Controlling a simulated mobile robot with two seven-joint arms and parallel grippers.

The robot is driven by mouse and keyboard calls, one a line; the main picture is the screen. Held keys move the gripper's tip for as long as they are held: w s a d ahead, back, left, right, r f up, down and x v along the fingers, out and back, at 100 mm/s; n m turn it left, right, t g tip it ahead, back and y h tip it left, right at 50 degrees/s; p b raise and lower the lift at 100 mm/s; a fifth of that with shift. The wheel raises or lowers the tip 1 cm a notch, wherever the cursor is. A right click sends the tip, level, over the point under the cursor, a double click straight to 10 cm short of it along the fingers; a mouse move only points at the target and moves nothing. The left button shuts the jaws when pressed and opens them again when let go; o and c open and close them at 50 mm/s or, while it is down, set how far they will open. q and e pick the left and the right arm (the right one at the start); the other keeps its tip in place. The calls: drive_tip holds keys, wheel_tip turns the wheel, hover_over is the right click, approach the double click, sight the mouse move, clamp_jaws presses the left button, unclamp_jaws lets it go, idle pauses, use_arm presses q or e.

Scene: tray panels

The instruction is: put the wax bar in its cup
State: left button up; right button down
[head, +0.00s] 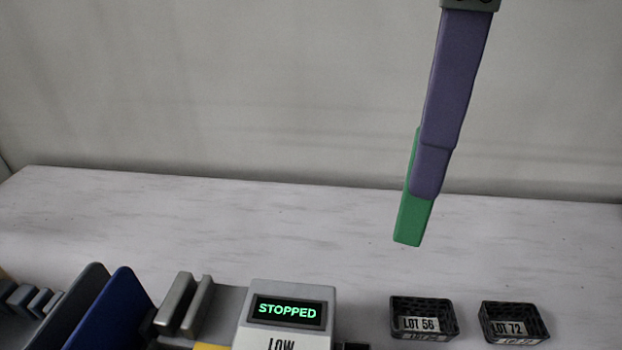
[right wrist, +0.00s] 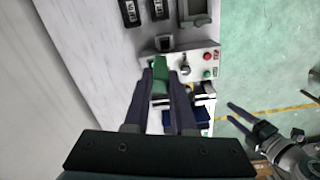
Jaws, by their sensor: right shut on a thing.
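The green bar, which I take as the wax bar (head: 409,222), hangs tilted below my right gripper (head: 428,190), high above the white bench. My right gripper has purple-grey fingers shut on it. In the right wrist view the bar (right wrist: 160,75) sits between the two fingertips (right wrist: 162,85). My left gripper (right wrist: 230,110) shows at the right of the right wrist view, with two dark fingers apart and nothing between them. It is not in the head view. I cannot tell which container is the bar's cup.
Two black open trays, LOT 56 (head: 452,318) and LOT 72 (head: 543,322), stand at the front right. A grey machine (head: 243,318) reads STOPPED and LOW. Upright metal plates (head: 198,305) and a blue panel (head: 110,312) stand left of it. The bench behind is clear.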

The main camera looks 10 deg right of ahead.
drive_tip(key=shift+s+a+f+n+b, duration=0.1)
drive_tip(key=shift+a+f+n+b, duration=0.35)
drive_tip(key=shift+f, duration=3.15)
drive_tip(key=shift+s+a+f+n+b, duration=0.15)
drive_tip(key=shift+f+n+b, duration=0.6)
drive_tip(key=shift+f, duration=2.85)
drive_tip(key=shift+s+a+f+n+b, duration=0.1)
drive_tip(key=shift+a+f+n+b, duration=0.55)
drive_tip(key=shift+f, duration=2.95)
drive_tip(key=shift+d+f+m, duration=0.1)
drive_tip(key=shift+d+m, duration=0.2)
drive_tip(key=shift+m, duration=0.05)
drive_tip(key=c, duration=1.2)
unclamp_jaws()
drive_tip(key=shift+f, duration=0.1)
drive_tip(key=o, duration=0.5)
drive_tip(key=shift+c, duration=0.2)
